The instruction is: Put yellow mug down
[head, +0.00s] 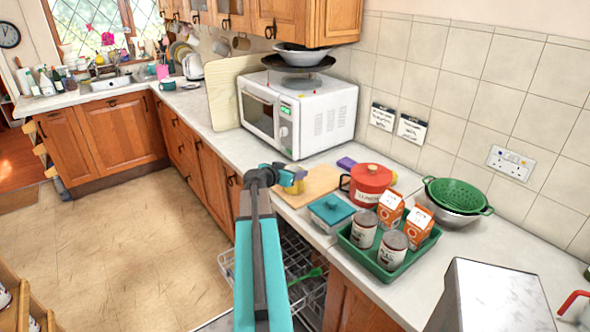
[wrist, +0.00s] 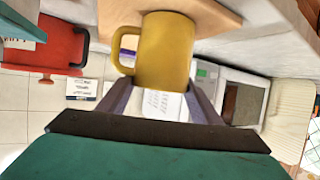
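The yellow mug (wrist: 165,50) is between the two fingers of my gripper (wrist: 160,88) in the wrist view, with its handle to the left. The fingertips meet its sides, so my gripper looks shut on it. In the head view my gripper (head: 296,177) is over the left part of a wooden board (head: 318,184), and only a small part of the yellow mug (head: 298,187) shows below the fingers. The board also shows behind the mug in the wrist view (wrist: 215,18). I cannot tell whether the mug touches the board.
A red canister (head: 370,181), a teal box (head: 333,213) and a green tray (head: 392,270) with cans and cartons stand right of the board. A white microwave (head: 300,112) is behind. An open dishwasher rack (head: 300,262) is below the counter edge.

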